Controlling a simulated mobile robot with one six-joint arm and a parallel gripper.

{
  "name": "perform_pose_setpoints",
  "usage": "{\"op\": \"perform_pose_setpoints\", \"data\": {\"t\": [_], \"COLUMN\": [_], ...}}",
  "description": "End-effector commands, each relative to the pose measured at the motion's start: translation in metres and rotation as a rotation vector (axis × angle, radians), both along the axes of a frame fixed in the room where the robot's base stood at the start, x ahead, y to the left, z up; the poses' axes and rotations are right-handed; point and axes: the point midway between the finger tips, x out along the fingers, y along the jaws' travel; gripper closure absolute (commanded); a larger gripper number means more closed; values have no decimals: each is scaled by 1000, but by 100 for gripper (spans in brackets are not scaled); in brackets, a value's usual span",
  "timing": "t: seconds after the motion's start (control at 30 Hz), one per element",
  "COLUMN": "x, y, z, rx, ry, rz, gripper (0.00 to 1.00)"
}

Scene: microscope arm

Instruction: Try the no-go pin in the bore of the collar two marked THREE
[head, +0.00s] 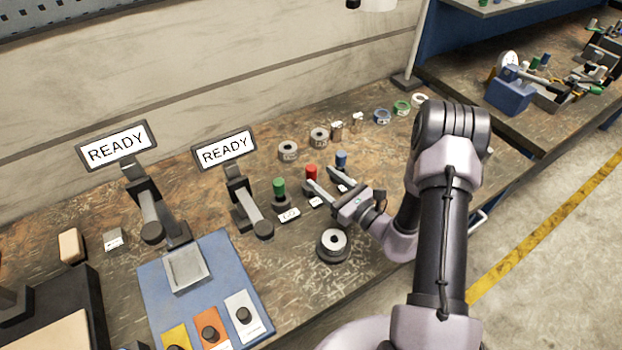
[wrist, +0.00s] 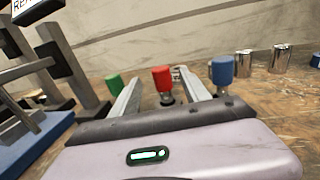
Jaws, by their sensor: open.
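Three pins with coloured handles stand in a row on the bench: green (head: 279,187), red (head: 311,172) and blue (head: 341,159). My gripper (head: 324,180) is open and empty, level with the row. In the wrist view the red pin (wrist: 162,78) shows between and beyond the fingers, apart from them. A grey collar (head: 333,240) sits on a dark round base. More grey collars (head: 288,151) (head: 319,138) stand behind; no marking THREE is readable.
Two instrument stands with READY screens (head: 115,145) (head: 223,150) rise at left. A blue mat (head: 215,265) carries a metal tray and coloured cards. Shiny cylinders (head: 357,120) and a blue ring (head: 382,116) and green ring (head: 402,107) stand at the back right.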

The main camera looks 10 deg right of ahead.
Motion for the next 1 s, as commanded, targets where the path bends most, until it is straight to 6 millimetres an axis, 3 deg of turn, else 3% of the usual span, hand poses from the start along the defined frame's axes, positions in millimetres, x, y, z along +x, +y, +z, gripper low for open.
{"op": "perform_pose_setpoints", "data": {"t": [0.3,0.53,0.57,0.83,1.0], "x": [46,50,50,49,49], "y": [25,26,26,26,26], "z": [2,4,4,4,4], "rx": [0,0,0,0,0], "ry": [-1,1,1,1,0], "rz": [2,1,1,1,1], "gripper": [46,46,48,100,100]}}
